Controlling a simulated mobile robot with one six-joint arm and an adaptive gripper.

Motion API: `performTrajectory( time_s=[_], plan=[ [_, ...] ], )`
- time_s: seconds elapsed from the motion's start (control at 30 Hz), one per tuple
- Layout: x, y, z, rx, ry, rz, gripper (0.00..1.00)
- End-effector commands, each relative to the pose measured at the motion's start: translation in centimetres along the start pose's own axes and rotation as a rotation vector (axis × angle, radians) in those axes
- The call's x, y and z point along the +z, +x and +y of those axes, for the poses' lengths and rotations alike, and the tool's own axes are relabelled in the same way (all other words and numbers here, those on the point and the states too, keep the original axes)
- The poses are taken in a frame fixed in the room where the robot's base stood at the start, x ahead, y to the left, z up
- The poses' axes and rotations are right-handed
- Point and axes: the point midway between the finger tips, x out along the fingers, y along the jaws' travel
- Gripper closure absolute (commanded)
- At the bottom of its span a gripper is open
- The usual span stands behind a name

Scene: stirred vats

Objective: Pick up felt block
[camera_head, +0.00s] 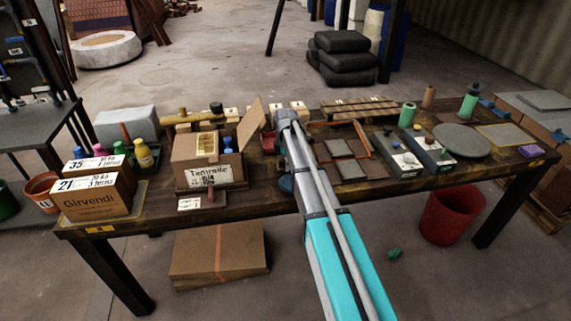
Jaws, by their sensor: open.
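My arm (322,220) reaches up from the bottom over the middle of the table. Its far end is at the back of the tabletop, and my gripper's fingers do not show. No block can be told for certain as felt. Two flat dark grey pieces lie right of my arm: one (338,148) in a brown-rimmed tray (353,124), the other (351,169) just in front of it. A larger pale grey block (126,124) stands at the back left of the table.
The wooden table (400,188) is crowded. Cartons (95,203) and bottles stand at left, and an open cardboard box (208,165) stands left of my arm. Grey boxes (398,158) and a round grey disc (461,141) are at right. A red bin (451,215) stands on the floor.

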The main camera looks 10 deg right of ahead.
Motion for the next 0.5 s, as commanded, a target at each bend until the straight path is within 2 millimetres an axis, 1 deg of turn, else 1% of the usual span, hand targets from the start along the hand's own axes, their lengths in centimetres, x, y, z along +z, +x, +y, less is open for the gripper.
performTrajectory(
  time_s=[0.33,0.47,0.5],
  plan=[
    [0.00,-0.01,0.00,0.000,0.000,0.000,0.00],
    [0.00,-0.01,0.00,0.000,0.000,0.000,0.24],
    [0.00,-0.01,0.00,0.000,0.000,0.000,0.32]
  ],
)
